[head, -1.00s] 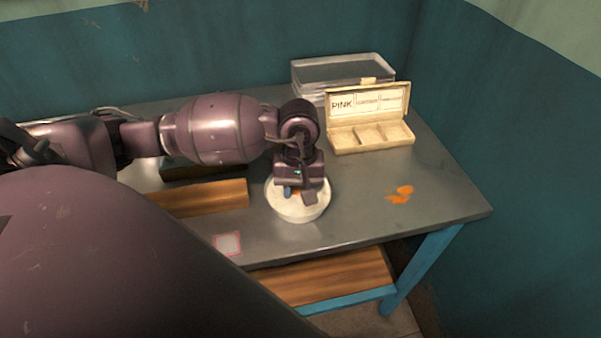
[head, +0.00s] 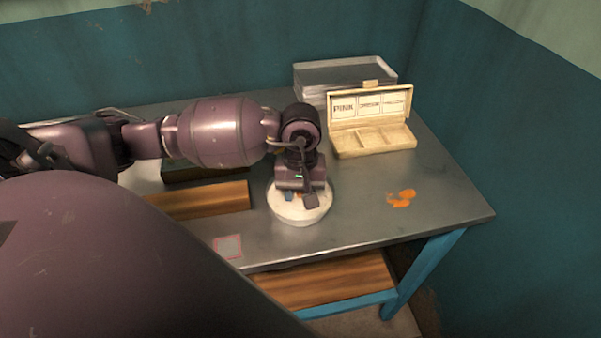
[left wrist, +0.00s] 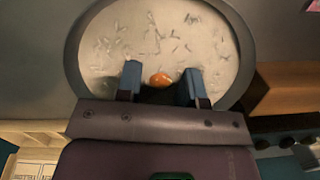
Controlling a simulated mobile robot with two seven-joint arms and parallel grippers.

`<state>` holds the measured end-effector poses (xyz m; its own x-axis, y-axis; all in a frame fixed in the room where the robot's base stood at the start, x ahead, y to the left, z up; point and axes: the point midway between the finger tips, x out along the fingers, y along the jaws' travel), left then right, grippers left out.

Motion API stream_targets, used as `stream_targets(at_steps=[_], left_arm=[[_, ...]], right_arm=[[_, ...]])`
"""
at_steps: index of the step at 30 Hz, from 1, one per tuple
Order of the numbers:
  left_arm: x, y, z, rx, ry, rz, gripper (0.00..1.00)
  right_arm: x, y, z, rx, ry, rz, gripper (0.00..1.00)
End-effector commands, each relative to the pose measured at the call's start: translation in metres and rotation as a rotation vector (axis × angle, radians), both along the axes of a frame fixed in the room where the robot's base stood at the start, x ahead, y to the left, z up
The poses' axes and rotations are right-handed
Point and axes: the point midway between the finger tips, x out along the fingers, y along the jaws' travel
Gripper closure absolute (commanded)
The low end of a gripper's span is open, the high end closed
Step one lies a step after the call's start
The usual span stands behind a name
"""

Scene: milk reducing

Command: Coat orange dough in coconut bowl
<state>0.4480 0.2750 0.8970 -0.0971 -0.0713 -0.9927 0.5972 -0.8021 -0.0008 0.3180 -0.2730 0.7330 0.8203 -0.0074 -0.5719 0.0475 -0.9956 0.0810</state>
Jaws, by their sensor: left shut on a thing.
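The white coconut bowl (head: 300,212) stands on the table near its front edge. In the left wrist view the bowl (left wrist: 110,45) is seen from above, with pale coconut shreds scattered inside. The orange dough (left wrist: 160,80) is a small ball between the two blue fingertips of my left gripper (left wrist: 160,84). In the head view my left gripper (head: 300,196) points down into the bowl, and the dough is hidden there. The left gripper is shut on the dough. Whether the dough touches the coconut is hard to tell. My right gripper is not in view.
An open cream box (head: 373,143) with compartments and a lid marked PINK stands at the back right. Clear trays (head: 345,75) are stacked behind it. Orange smears (head: 401,198) lie on the table's right part. A wooden block (head: 200,201) lies left of the bowl.

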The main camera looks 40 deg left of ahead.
Motion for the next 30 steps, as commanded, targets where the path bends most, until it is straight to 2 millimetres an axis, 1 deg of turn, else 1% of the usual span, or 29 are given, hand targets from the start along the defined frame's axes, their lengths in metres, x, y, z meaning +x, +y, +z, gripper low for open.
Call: stream_targets(at_steps=[30], left_arm=[[-0.0001, 0.0000, -0.0039, 0.001, 0.001, 0.000, 0.87]], right_arm=[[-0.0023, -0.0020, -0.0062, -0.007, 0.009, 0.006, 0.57]])
